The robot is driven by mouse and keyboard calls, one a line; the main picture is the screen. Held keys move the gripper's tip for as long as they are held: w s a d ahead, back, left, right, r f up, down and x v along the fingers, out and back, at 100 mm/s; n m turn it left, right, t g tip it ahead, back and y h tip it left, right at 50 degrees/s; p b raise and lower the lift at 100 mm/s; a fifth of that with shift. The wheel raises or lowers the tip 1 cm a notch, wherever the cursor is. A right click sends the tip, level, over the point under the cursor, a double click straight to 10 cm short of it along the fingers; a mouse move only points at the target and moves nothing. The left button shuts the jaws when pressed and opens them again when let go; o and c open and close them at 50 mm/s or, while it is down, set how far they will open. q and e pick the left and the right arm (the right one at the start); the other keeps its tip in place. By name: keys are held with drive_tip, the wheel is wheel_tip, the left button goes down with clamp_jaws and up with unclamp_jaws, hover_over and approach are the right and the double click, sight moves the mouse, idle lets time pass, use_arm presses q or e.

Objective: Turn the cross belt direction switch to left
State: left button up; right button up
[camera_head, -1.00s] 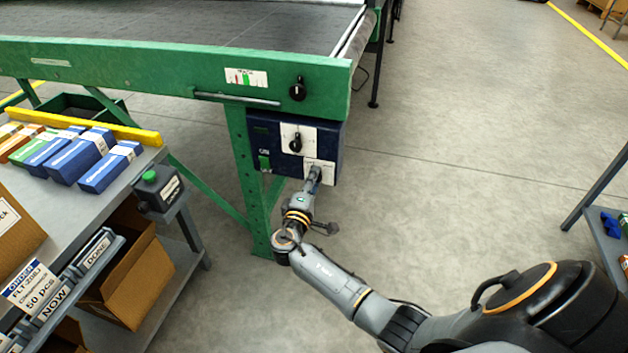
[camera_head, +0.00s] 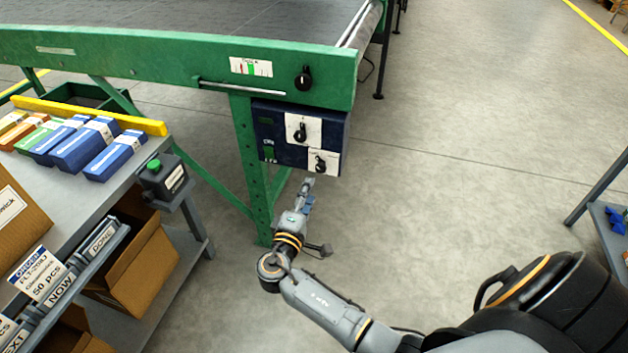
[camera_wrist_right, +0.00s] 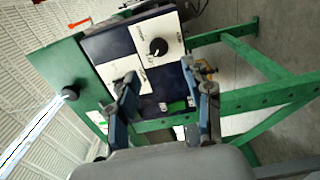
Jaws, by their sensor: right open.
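A dark blue control box (camera_head: 272,150) hangs under the conveyor's green frame. It carries two white plates, each with a black rotary switch: an upper switch (camera_head: 300,132) and a lower switch (camera_head: 320,164). The labels are too small to tell which is the cross belt direction switch. My right gripper (camera_head: 307,187) is just below the box, apart from it. In the right wrist view the gripper (camera_wrist_right: 165,90) is open and empty, facing the box. My left gripper is out of view.
Another black knob (camera_head: 304,78) sits on the green conveyor frame (camera_head: 190,78) above the box. A green leg (camera_head: 249,165) stands left of my right gripper. A grey workbench (camera_head: 140,165) with blue boxes is at left. The floor right of the box is clear.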

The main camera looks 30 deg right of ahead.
drive_tip(key=shift+v, duration=1.5)
